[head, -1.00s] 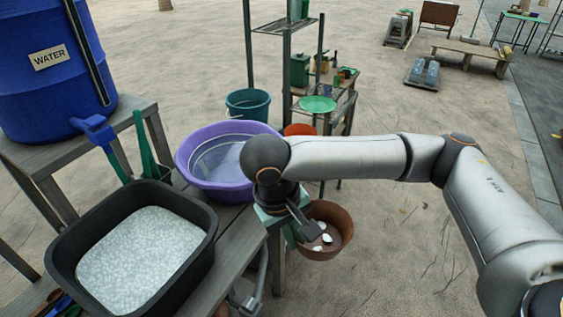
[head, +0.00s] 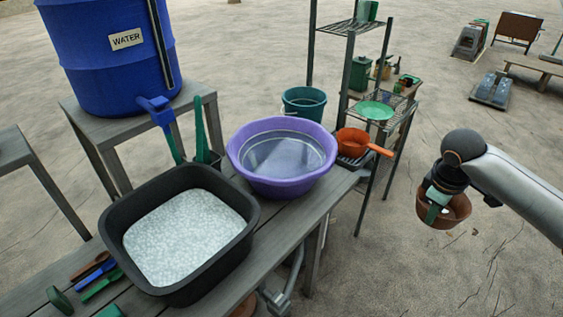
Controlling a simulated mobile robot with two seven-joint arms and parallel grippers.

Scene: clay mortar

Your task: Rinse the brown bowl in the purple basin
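The purple basin (head: 262,184) stands on the grey wooden bench, with what looks like clear water inside. The brown bowl (head: 458,212) is in the air to the right of the bench, clear of the basin, roughly upright. My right gripper (head: 437,207) is shut on its near rim, and the fingers hide part of the bowl. A small pale patch shows inside the bowl. My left gripper is not in view.
A black tub (head: 118,222) of pale, bubbly-looking content stands left of the basin. A blue WATER barrel (head: 110,60) stands behind. An orange pan (head: 353,142), a teal bucket (head: 304,108) and a metal shelf (head: 347,75) are beyond the basin. Open ground lies between bench and bowl.

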